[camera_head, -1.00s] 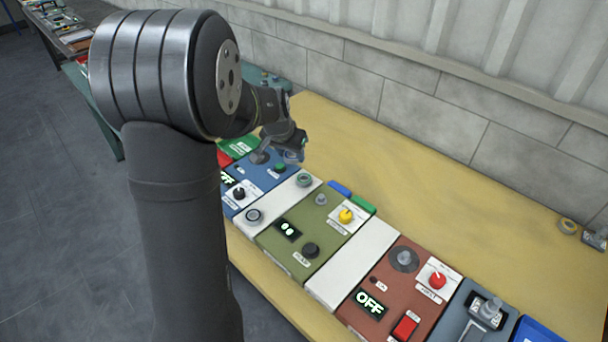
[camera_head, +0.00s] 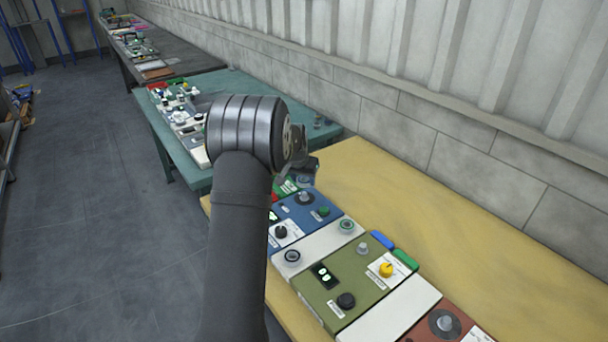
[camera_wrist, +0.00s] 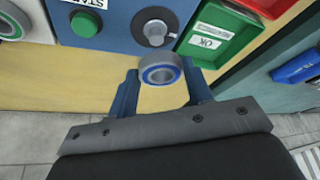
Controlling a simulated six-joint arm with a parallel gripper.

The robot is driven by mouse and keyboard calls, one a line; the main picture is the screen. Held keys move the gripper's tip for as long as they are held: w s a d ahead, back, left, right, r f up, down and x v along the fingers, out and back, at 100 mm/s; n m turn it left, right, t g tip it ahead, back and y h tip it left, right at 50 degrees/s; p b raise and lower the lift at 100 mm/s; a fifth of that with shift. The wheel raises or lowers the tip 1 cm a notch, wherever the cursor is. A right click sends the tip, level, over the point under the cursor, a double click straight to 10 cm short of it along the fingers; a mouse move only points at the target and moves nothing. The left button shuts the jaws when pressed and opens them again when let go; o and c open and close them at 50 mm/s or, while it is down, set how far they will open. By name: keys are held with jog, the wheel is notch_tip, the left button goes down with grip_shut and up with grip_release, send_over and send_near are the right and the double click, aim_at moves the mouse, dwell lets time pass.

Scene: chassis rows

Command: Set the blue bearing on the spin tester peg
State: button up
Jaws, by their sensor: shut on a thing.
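My gripper (camera_wrist: 160,74) is shut on the bearing (camera_wrist: 160,61), a grey ring with a blue band, in the wrist view. The bearing is held clear of the panels, its hole facing the camera. Just beyond it is a blue panel (camera_wrist: 115,34) with a dark disc and a grey peg (camera_wrist: 156,33); the peg looks bare. In the head view the same peg (camera_head: 304,196) stands on the blue panel, close below my gripper (camera_head: 302,178). A similar peg (camera_head: 444,323) on a disc is on the red-brown panel. I see no label naming the spin tester.
A green bin (camera_wrist: 213,34) and a red one (camera_wrist: 263,6) are beside the blue panel. A white strip holds a grey ring (camera_head: 292,256) and a green ring (camera_head: 347,225). An olive panel (camera_head: 330,285) follows. The yellow table (camera_head: 430,215) is clear toward the wall.

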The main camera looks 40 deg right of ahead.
aim_at(302, 187)
jog(key=shift+f, duration=2.85)
jog(key=o, duration=1.1)
jog(key=v, duration=1.7)
jog(key=shift+r, duration=0.25)
